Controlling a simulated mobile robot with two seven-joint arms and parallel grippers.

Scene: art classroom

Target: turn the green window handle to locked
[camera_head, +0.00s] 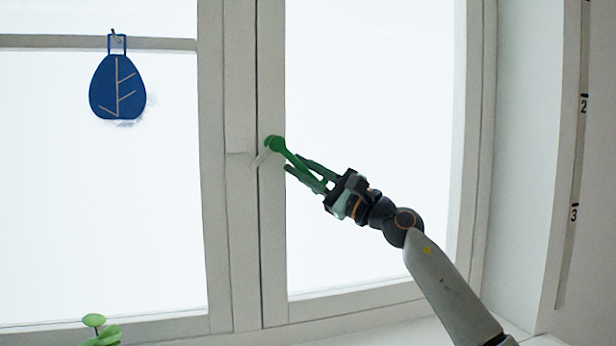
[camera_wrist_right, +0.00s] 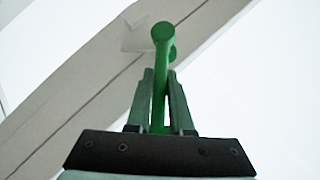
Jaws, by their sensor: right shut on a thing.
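The green window handle (camera_head: 284,150) is on the frame post between the two panes in the head view. Its round pivot end is at the upper left and its lever slants down to the right. My right gripper (camera_head: 308,173) comes from the lower right, with its two fingers on either side of the lever. In the right wrist view the handle (camera_wrist_right: 161,60) runs down between the two fingers (camera_wrist_right: 161,105), which are shut on it. The lever's far end is partly hidden by the fingers. My left gripper is not in view.
A blue leaf-patterned ornament (camera_head: 118,88) hangs at the upper left pane. The window post (camera_head: 238,230) stands left of the gripper.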

